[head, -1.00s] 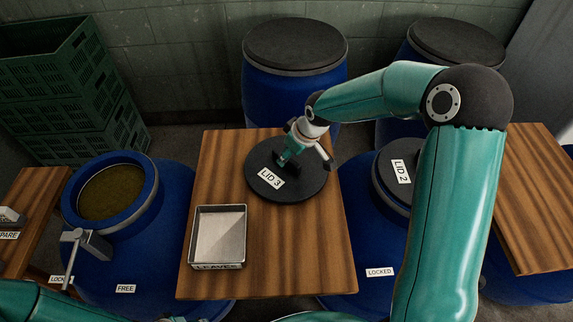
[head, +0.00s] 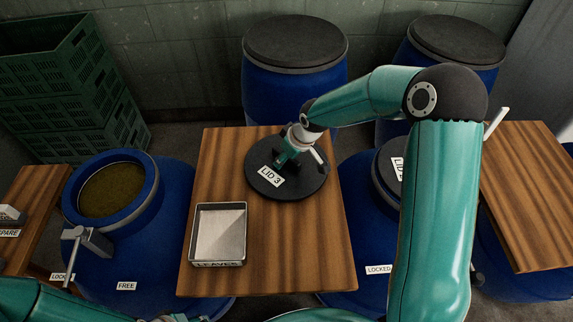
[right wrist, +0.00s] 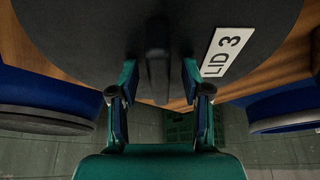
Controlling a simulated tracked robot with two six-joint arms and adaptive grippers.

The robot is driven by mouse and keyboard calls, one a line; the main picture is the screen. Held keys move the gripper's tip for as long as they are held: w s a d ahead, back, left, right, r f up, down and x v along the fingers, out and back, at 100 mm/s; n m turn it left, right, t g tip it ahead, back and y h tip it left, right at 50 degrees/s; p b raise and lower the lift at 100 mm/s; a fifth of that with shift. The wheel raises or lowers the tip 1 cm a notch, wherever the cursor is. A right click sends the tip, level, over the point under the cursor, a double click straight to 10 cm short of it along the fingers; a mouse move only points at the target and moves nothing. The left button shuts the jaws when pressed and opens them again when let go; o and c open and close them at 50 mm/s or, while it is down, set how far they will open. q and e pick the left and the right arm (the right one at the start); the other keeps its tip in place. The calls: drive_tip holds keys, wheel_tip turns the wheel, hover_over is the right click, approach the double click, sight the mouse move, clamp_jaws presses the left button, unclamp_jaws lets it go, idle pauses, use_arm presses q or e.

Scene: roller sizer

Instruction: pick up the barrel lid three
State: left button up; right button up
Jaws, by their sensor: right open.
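Lid 3 (head: 262,186) is a black round disc with a white "LID 3" label, lying on the middle wooden table. A dark upright handle (right wrist: 157,55) stands out from the lid. My right gripper (head: 284,161) is down at the lid's middle. In the right wrist view its two fingers (right wrist: 159,82) are open, one on each side of the handle, with gaps showing. Part of my left arm shows at the lower left of the head view; its gripper is not visible.
A metal tray (head: 245,235) marked "LEAVES" sits on the middle table (head: 310,260). An open blue barrel (head: 150,190) marked "FREE" stands left. Lid 2 (head: 387,165) is on a barrel marked "LOCKED" at right. Closed barrels (head: 290,95) and green crates (head: 60,80) stand behind.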

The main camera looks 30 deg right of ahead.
clamp_jaws()
idle(0.4)
